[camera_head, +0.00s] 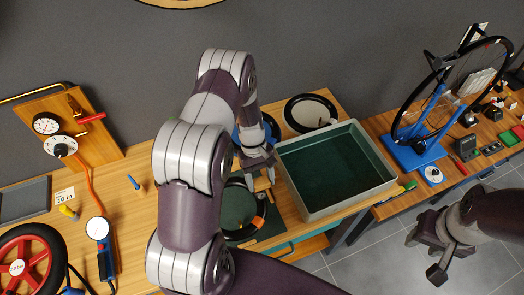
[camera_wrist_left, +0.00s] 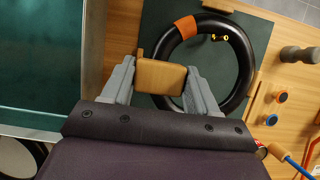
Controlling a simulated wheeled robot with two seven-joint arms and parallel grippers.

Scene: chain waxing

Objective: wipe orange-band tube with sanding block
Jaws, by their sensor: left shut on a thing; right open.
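The tube is a black ring with an orange band (camera_wrist_left: 184,29). It lies on a dark green mat (camera_wrist_left: 152,24), and in the head view the tube (camera_head: 262,209) is partly hidden by my left arm. My left gripper (camera_head: 261,184) is shut on the tan sanding block (camera_wrist_left: 160,77), seen between its fingers in the left wrist view. The block overlaps the near-left part of the ring, a little away from the orange band; I cannot tell whether it touches the tube. My right gripper (camera_head: 432,257) is open and empty above the floor at lower right.
A green-lined tray (camera_head: 286,178) stands right of the tube. A round black-rimmed dish (camera_head: 311,112) is behind it. A bicycle wheel on a blue stand (camera_head: 412,155) is on the right bench.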

